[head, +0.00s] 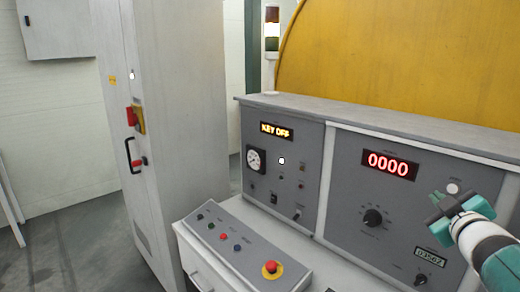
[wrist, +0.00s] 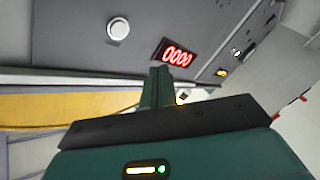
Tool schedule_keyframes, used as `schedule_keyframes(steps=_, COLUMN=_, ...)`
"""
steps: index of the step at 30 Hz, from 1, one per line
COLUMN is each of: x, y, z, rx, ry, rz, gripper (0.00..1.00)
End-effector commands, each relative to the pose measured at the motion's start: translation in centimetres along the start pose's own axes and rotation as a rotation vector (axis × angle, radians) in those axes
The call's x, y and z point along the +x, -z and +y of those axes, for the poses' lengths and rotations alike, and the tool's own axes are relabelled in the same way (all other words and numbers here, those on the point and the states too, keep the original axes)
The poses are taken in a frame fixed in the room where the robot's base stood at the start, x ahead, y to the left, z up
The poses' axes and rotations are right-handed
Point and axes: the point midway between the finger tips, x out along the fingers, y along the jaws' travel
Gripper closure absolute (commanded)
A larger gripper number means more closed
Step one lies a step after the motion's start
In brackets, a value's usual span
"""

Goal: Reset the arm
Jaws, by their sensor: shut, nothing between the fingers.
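My gripper (head: 450,207) is at the right of the head view, green and dark, at the end of my white and teal arm. It is shut and empty, in front of the right part of the grey control panel (head: 345,200). In the wrist view my gripper (wrist: 162,72) points toward the panel, its green fingers together. The red 0000 display (head: 388,164) is left of and above the gripper. It also shows in the wrist view (wrist: 176,55), near a round white button (wrist: 118,29). Whether the gripper touches the panel cannot be told.
A desk console (head: 235,245) with small buttons and a red emergency stop (head: 271,268) juts out below the panel. A tall grey cabinet (head: 170,110) with a red switch stands at left. A yellow guard (head: 400,60) rises behind the panel. Floor at far left is clear.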

Motion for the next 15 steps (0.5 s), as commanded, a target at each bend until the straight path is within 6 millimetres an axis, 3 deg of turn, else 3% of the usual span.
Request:
schedule_keyframes(steps=3, x=-0.9, y=1.9, z=-2.3, rx=0.106, ry=-0.028, rz=-0.104, gripper=1.0)
schedule_keyframes(steps=8, x=-3.4, y=2.7, z=-7.2, rx=0.268, ry=0.011, rz=-0.283, gripper=1.0)
schedule_keyframes(steps=11, x=-6.0, y=3.0, z=-11.3, rx=0.363, ry=0.084, rz=-0.402, gripper=1.0)
schedule_keyframes(steps=15, x=-10.9, y=3.6, z=-18.1, rx=0.473, ry=0.249, rz=-0.575, gripper=1.0)
